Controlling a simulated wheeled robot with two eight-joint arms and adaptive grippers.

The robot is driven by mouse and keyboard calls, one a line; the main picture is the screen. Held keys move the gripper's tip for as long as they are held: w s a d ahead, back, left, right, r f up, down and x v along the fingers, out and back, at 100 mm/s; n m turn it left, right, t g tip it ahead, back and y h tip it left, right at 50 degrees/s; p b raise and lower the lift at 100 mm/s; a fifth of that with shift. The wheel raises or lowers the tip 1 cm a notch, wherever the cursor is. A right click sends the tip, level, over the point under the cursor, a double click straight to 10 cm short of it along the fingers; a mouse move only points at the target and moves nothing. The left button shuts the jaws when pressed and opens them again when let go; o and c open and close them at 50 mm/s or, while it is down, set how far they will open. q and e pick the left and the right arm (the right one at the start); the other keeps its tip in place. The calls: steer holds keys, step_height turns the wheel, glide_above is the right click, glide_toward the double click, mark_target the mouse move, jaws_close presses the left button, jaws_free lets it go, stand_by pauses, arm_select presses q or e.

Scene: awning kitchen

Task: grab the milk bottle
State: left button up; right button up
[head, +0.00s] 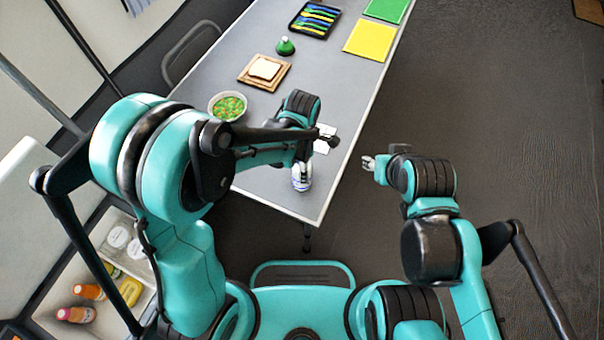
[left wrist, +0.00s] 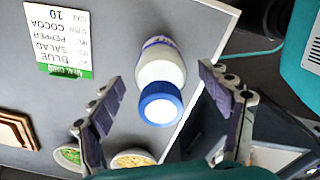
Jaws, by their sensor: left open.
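The milk bottle (left wrist: 161,68) is white with a blue cap (left wrist: 160,104) and stands on the grey table (left wrist: 110,15) near its edge. In the left wrist view it lies between the two open fingers of my left gripper (left wrist: 160,76), with a gap on each side. In the head view the bottle (head: 301,184) shows below my left wrist, near the table's front corner, and is partly hidden by my left gripper. My right gripper (head: 368,162) is off the table's right side; its finger opening is too small to tell.
A printed meal card (left wrist: 57,40) lies on the table. A bowl of green and orange food (head: 228,106), a board with bread (head: 264,70), a green bell-shaped item (head: 285,46) and a cutlery tray (head: 315,19) stand farther back. An open drawer (head: 88,270) with bottles is at left.

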arm_select(q)
steer(key=shift+r, duration=0.1)
steer(key=shift+c, duration=0.3)
jaws_close()
